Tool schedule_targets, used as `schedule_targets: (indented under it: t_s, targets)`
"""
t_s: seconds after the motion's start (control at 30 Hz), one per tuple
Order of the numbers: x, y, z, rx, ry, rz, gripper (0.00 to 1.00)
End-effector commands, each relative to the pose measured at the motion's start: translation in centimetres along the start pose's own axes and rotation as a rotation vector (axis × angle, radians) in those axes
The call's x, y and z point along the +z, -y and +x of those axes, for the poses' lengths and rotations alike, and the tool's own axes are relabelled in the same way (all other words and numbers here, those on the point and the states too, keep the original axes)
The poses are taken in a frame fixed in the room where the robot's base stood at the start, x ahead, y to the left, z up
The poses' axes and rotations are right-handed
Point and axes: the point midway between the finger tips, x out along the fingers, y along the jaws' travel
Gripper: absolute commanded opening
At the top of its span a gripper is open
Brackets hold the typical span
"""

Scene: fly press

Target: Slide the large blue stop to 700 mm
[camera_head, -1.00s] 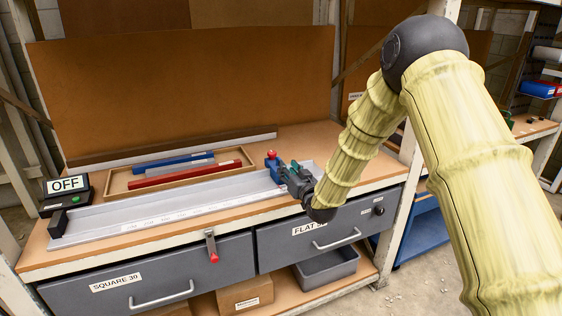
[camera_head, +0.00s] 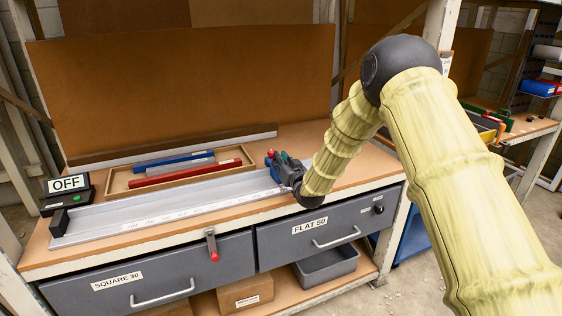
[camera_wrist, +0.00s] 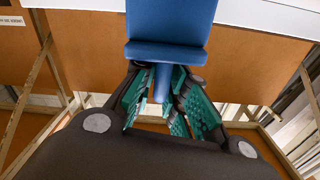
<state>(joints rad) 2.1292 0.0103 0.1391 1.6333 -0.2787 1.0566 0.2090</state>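The large blue stop (camera_wrist: 168,30) fills the top middle of the wrist view, with a narrow blue post (camera_wrist: 162,84) below it. In the head view the blue stop (camera_head: 269,163) is a small blue block with a red knob, near the right end of the long grey rail, partly hidden by my gripper. My gripper (camera_head: 280,164) is at the stop, coming from the right. In the wrist view its green-padded fingers (camera_wrist: 163,92) stand on either side of the post and look open; contact cannot be seen. The scale strip (camera_head: 190,212) runs along the rail; its numbers are unreadable.
A wooden tray (camera_head: 180,177) with blue, grey and red bars lies behind the rail (camera_head: 100,220). A black end block (camera_head: 59,223) and an OFF display (camera_head: 68,184) are at the left. A red-tipped lever (camera_head: 212,247) hangs at the front edge. Drawers are below.

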Motion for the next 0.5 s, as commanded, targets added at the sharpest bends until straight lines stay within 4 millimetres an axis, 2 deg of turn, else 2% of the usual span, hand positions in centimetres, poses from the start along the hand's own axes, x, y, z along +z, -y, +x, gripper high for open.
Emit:
schedule_targets:
  t_s: [0.3,0.5]
  targets:
    - [0.0,-0.1,0.0,0.001,0.000,0.001,0.00]
    - [-0.2,-1.1,0.0,0.002,-0.002,0.002,0.00]
